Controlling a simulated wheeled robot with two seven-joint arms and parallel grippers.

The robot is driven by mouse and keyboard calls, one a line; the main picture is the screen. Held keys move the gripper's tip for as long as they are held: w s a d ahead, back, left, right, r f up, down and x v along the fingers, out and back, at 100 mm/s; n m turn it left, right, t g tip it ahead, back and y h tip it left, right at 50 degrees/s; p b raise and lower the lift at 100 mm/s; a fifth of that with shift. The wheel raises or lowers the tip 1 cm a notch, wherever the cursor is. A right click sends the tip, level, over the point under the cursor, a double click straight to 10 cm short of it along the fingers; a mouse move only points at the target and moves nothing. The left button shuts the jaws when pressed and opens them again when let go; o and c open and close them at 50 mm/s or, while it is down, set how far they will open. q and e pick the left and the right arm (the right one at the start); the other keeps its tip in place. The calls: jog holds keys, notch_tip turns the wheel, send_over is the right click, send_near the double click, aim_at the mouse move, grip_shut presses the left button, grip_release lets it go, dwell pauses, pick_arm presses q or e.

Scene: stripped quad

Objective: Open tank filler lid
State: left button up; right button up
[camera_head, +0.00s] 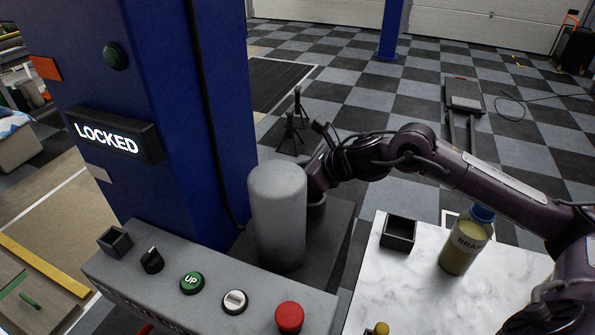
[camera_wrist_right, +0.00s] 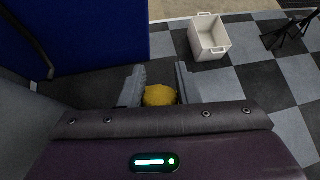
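A yellow filler lid (camera_wrist_right: 160,95) shows in the right wrist view, between the two grey fingers of my right gripper (camera_wrist_right: 161,88). The lid nearly fills the gap, and I cannot tell whether the fingers press on it. Its hinge and the filler neck are hidden. In the head view my right arm reaches in from the right to behind a grey upright cylinder (camera_head: 278,215), which hides the fingers and the lid. A dark tank body (camera_head: 330,240) shows partly behind and beside the cylinder. My left gripper is in neither view.
A blue column (camera_head: 180,120) with a lit LOCKED sign (camera_head: 106,137) stands at left. A grey control box (camera_head: 200,305) with buttons is in front. A marble top (camera_head: 395,290) at right holds a brake bottle (camera_head: 464,245) and a black holder (camera_head: 398,235). A white bin (camera_wrist_right: 209,38) stands on the floor.

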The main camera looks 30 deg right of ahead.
jog(key=o, duration=0.4)
jog(key=b+v, duration=0.2)
jog(key=v, duration=0.3)
jog(key=shift+s+d+f, duration=0.1)
jog(key=shift+d+f, duration=0.05)
jog(key=shift+b+v, duration=0.7)
jog(key=shift+v, duration=0.15)
jog(key=shift+s+r, duration=0.3)
jog(key=shift+r, duration=0.15)
jog(key=shift+c, duration=0.3)
